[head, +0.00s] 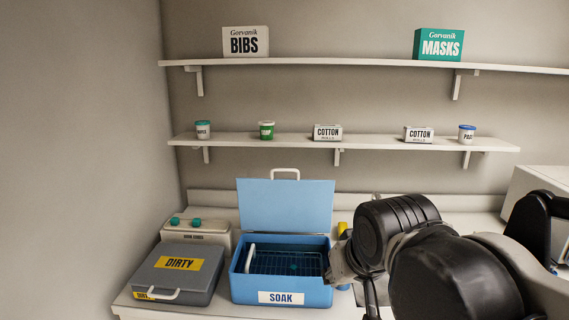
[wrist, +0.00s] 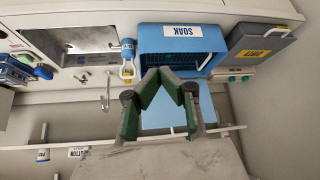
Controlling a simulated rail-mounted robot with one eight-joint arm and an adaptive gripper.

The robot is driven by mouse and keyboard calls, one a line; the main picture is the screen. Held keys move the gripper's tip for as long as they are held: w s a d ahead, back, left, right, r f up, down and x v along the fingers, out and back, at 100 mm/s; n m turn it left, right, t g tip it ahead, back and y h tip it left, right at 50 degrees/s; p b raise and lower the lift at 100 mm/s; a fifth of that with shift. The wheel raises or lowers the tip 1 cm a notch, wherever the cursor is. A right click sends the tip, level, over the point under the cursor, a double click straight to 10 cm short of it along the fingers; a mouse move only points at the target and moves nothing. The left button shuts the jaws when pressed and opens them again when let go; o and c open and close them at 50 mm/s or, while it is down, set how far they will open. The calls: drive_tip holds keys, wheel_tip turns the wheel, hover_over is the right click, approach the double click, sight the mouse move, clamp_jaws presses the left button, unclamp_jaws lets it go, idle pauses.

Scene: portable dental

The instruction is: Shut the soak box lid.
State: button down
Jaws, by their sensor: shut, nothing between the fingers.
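The blue soak box (head: 281,293) stands on the counter with its SOAK label facing front. Its lid (head: 286,207) is open and stands roughly upright at the back, with a white handle (head: 285,172) on its top edge. A wire rack with a white handle shows inside the dark interior. The wrist view shows the box (wrist: 150,43) upside down, with the lid (wrist: 168,116) partly behind my fingers. My gripper (wrist: 161,72) is shut and empty, its fingertips overlapping the box's opening in that view; contact cannot be told. In the head view my arm mostly hides the gripper.
A grey DIRTY box (head: 175,278) stands left of the soak box, with a white container (head: 196,232) behind it. Two shelves (head: 345,142) with small tubs and boxes run above. In the wrist view a blue bottle (wrist: 127,52) and a metal basin (wrist: 75,40) are beside the box.

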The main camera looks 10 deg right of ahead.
drive_tip(key=w+r+m+p, duration=0.1)
drive_tip(key=w+r+p, duration=0.1)
drive_tip(key=w+r, duration=0.55)
drive_tip(key=w+r+p, duration=0.1)
drive_tip(key=w+r, duration=0.4)
drive_tip(key=w, duration=0.5)
drive_tip(key=w+a+r+m+h+p, duration=0.1)
drive_tip(key=w+r+p, duration=0.15)
drive_tip(key=w, duration=0.75)
drive_tip(key=w+a+r+m+h+p, duration=0.1)
drive_tip(key=w+r, duration=0.2)
drive_tip(key=w, duration=0.7)
drive_tip(key=f+p, duration=0.1)
drive_tip(key=f, duration=0.2)
drive_tip(key=w+f+p, duration=0.1)
drive_tip(key=f, duration=0.2)
drive_tip(key=w+f, duration=0.1)
drive_tip(key=f, duration=0.2)
drive_tip(key=shift+w+d+f+p, duration=0.15)
drive_tip(key=shift+w+d+p, duration=0.1)
drive_tip(key=shift+d+p, duration=0.15)
drive_tip(key=shift+s+a, duration=0.1)
drive_tip(key=shift+s, duration=0.1)
